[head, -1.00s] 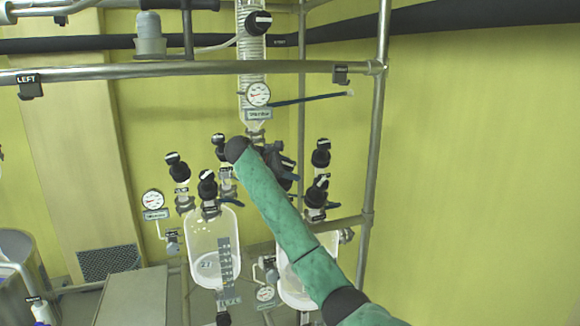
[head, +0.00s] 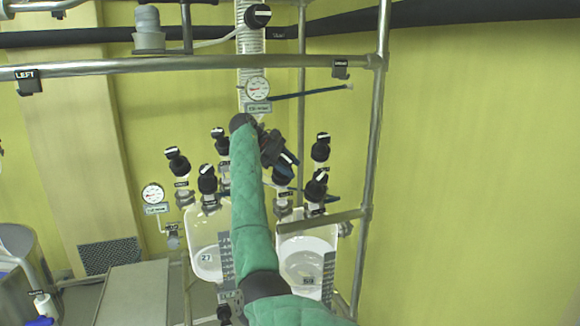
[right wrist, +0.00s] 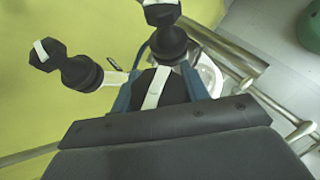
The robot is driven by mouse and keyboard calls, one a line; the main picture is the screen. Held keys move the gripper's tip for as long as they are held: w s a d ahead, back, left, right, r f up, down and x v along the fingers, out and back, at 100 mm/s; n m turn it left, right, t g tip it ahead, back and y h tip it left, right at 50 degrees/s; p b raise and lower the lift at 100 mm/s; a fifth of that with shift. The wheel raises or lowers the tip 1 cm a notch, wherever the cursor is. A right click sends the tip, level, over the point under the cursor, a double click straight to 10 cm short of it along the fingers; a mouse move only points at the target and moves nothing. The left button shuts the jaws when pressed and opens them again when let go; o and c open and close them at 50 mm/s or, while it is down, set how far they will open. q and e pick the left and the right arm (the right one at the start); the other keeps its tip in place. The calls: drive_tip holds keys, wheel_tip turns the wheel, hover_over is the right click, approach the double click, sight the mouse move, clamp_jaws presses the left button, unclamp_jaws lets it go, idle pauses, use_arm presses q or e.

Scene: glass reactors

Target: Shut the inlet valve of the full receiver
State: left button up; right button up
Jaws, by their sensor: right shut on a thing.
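Two glass receivers hang side by side in the head view, a left one (head: 199,229) partly behind my right arm and a right one (head: 322,243). My right gripper (head: 283,161) is shut on one black knob (head: 284,174) at the upper left of the right receiver. In the right wrist view this knob (right wrist: 154,88) sits between the blue fingers, its white bar roughly lengthwise, slightly tilted. My left gripper is not in view.
Other knobs stand close by: one at the right receiver's top (head: 316,187), one behind it (head: 321,149), and several over the left receiver (head: 207,181). A metal frame post (head: 375,150) stands right. A graduated column with a gauge (head: 257,88) is above.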

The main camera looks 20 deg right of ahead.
drive_tip(key=shift+r+m+y, duration=0.2)
drive_tip(key=shift+m+y, duration=0.1)
drive_tip(key=shift+m, duration=0.1)
idle(0.3)
drive_tip(key=o, duration=1)
drive_tip(key=shift+a, duration=0.1)
drive_tip(key=shift+f, duration=0.1)
drive_tip(key=shift+w+a+r+b, duration=0.15)
drive_tip(key=shift+a+r+b, duration=0.25)
drive_tip(key=shift+a+b, duration=0.15)
drive_tip(key=b+v, duration=0.1)
drive_tip(key=v, duration=0.3)
drive_tip(key=shift+a+r+b, duration=0.1)
drive_tip(key=shift+r+b, duration=0.05)
drive_tip(key=shift+b, duration=0.25)
drive_tip(key=shift+b+v, duration=0.3)
drive_tip(key=shift+v, duration=0.75)
